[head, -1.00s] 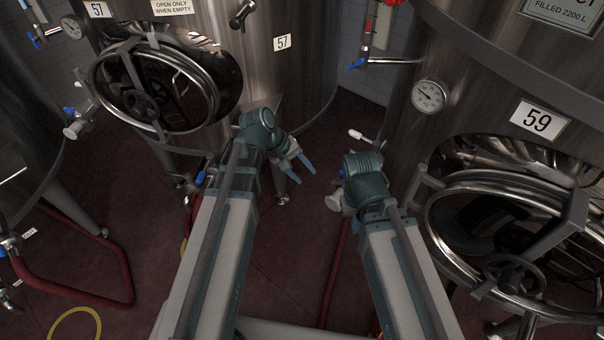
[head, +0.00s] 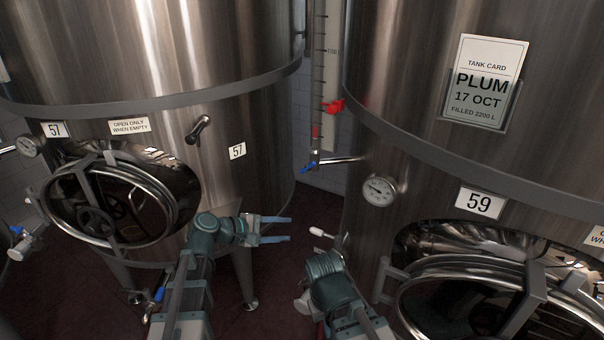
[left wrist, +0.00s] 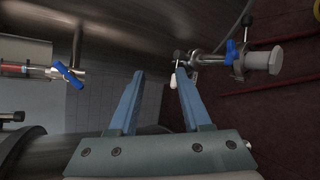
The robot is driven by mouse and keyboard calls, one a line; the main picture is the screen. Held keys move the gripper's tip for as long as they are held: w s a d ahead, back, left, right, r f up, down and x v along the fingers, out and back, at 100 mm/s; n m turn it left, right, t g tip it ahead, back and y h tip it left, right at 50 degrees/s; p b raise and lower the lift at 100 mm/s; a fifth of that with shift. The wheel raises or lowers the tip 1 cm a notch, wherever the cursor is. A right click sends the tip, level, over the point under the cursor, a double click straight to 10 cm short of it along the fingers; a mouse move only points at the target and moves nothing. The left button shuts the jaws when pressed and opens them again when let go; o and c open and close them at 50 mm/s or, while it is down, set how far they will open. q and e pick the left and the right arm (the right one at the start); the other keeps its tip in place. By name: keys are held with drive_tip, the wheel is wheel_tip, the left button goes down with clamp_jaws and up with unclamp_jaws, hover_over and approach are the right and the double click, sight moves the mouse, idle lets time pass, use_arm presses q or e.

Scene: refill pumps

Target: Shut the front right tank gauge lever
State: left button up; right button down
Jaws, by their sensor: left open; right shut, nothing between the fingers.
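The gauge of tank 59 is an upright sight tube (head: 325,60) with a scale, left of the tank (head: 400,130). Its small blue lever (head: 309,168) is at the foot, by a short horizontal pipe, and points down-left. In the left wrist view the blue lever (left wrist: 67,74) lies slantwise at the tube's end, left of my fingers. My left gripper (head: 289,229) is open and empty, below and apart from the lever, its fingers pointing right. My right gripper (head: 328,278) is lower right; its fingers are hidden behind its wrist.
Tank 57 (head: 215,100) stands left, with a round hatch (head: 110,205). A dial (head: 379,190) and a hatch (head: 500,300) are on tank 59. A white-tipped handle (head: 322,232) is near my right gripper. A blue-handled valve (left wrist: 231,52) shows right in the left wrist view.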

sight(306, 168)
use_arm(q)
drive_tip(key=w+a+r+n+t+h, duration=0.1)
drive_tip(key=w+a+r+n+t, duration=0.15)
drive_tip(key=r, duration=0.25)
drive_tip(key=w+a+r+n+t+h, duration=0.1)
drive_tip(key=w+r+n+t, duration=0.2)
drive_tip(key=r+n+t, duration=0.15)
drive_tip(key=shift+m+g, duration=0.3)
drive_tip(key=shift+g, duration=0.2)
drive_tip(key=x, duration=1.3)
drive_tip(key=shift+w+d, duration=0.15)
drive_tip(key=shift+w, duration=0.1)
drive_tip(key=shift+c, duration=0.2)
clamp_jaws()
